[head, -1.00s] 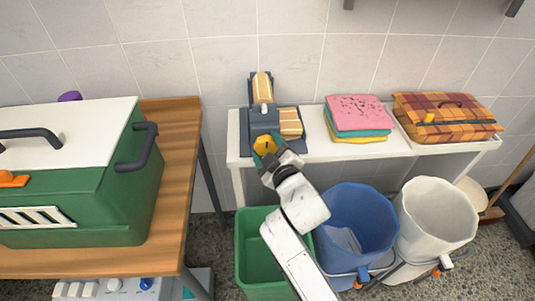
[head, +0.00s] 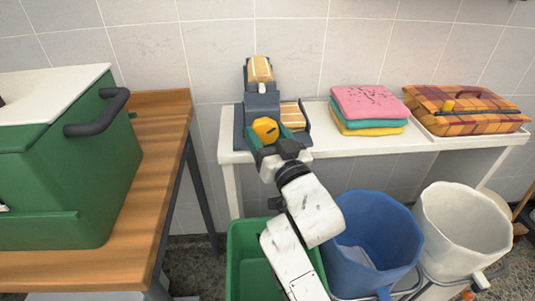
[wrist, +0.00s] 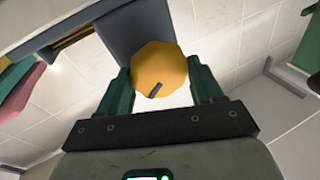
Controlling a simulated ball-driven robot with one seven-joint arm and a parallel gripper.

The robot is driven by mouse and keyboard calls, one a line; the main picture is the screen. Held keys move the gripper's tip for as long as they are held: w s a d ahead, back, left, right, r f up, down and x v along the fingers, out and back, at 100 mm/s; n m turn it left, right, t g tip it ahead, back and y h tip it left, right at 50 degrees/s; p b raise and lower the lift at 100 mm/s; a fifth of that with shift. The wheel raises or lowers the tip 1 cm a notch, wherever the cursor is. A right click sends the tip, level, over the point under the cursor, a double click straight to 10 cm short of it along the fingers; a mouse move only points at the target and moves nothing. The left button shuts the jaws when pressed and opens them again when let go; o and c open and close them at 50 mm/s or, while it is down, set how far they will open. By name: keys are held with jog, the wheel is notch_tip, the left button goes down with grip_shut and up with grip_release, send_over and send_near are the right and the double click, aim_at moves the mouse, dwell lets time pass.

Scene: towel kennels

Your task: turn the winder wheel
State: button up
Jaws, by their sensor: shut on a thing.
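The winder wheel (head: 265,130) is a yellow, many-sided knob with a dark mark on its face. It is on the front of a dark grey winder (head: 262,103) that stands on the white shelf and holds tan striped rolls. In the wrist view the wheel (wrist: 160,70) sits between the two green fingers, its dark mark low and a little left of centre. My gripper (head: 269,137) is at the front of the winder, shut on the wheel's rim from both sides. The wheel's back and its mounting are hidden.
Folded pink, teal and yellow towels (head: 368,109) and a plaid case (head: 465,108) lie on the white shelf (head: 350,146) to the right. Green (head: 240,262), blue (head: 372,235) and white (head: 462,230) bins stand below. A green kennel (head: 75,170) on a wooden table (head: 165,130) is at left.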

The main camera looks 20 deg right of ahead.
jog(key=m+b, duration=0.1)
jog(key=b, duration=0.1)
jog(key=f+m+b, duration=0.1)
jog(key=b, duration=0.1)
jog(key=shift+m+t+h, duration=0.3)
jog(key=shift+t+h, duration=0.1)
jog(key=shift+r+m+b, duration=0.15)
jog(key=shift+m+b, duration=0.25)
jog(key=shift+b, duration=0.35)
jog(key=shift+r, duration=0.1)
jog(key=o, duration=0.8)
jog(key=shift+r, duration=0.1)
jog(key=shift+c, duration=0.2)
jog(key=s+f, duration=0.2)
jog(key=s, duration=0.8)
jog(key=shift+s+a+f+b, duration=0.15)
jog(key=shift+s+a+b, duration=0.1)
jog(key=shift+b, duration=0.2)
